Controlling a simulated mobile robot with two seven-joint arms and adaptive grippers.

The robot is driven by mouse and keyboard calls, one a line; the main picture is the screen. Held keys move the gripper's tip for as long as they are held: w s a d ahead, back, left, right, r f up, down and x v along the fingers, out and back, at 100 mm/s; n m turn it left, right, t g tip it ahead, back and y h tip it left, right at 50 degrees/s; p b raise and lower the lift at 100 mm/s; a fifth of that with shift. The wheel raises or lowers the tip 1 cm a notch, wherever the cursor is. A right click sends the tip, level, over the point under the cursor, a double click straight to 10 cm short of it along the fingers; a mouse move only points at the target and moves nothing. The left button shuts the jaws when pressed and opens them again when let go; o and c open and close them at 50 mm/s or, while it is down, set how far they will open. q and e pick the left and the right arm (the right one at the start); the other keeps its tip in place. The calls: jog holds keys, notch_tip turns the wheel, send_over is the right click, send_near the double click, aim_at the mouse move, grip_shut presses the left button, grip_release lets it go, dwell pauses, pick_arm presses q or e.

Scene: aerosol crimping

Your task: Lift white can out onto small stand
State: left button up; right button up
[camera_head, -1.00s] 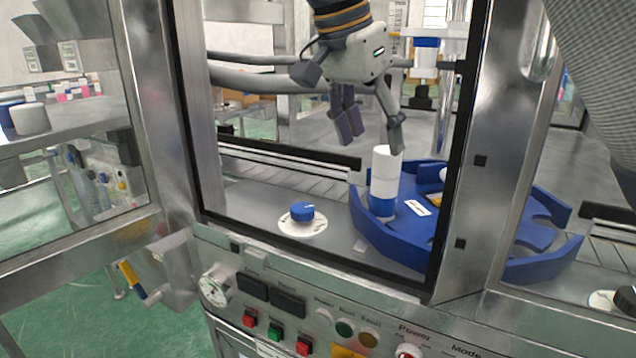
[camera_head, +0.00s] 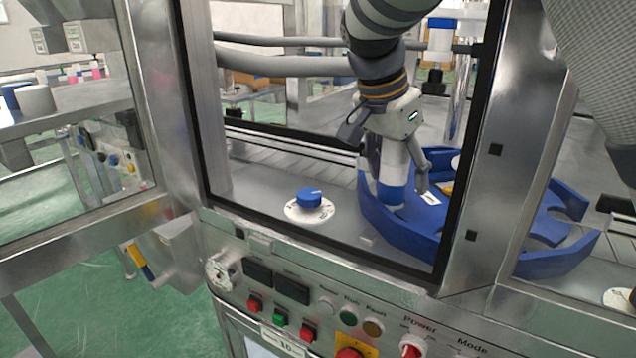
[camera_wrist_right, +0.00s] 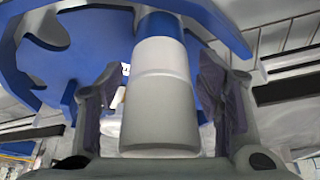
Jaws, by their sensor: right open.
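The white can (camera_head: 393,165) stands upright in a notch of the blue rotary holder (camera_head: 377,219), its lower part blue. My right gripper (camera_head: 399,163) is lowered around the can's upper part, with fingers on either side. In the right wrist view the can (camera_wrist_right: 160,95) stands between the two open fingers (camera_wrist_right: 160,100), with a gap visible on each side. The small stand is probably the white disc with a blue top (camera_head: 310,200) on the machine deck left of the holder. My left gripper is not in view.
A metal door frame with a dark edge (camera_head: 455,185) stands in front on the right. A control panel with buttons (camera_head: 300,300) runs along the front. The deck between the disc and the blue holder is mostly clear.

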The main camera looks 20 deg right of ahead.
jog(key=shift+r, duration=0.1)
jog(key=c, duration=1.4)
jog(key=shift+o, duration=0.2)
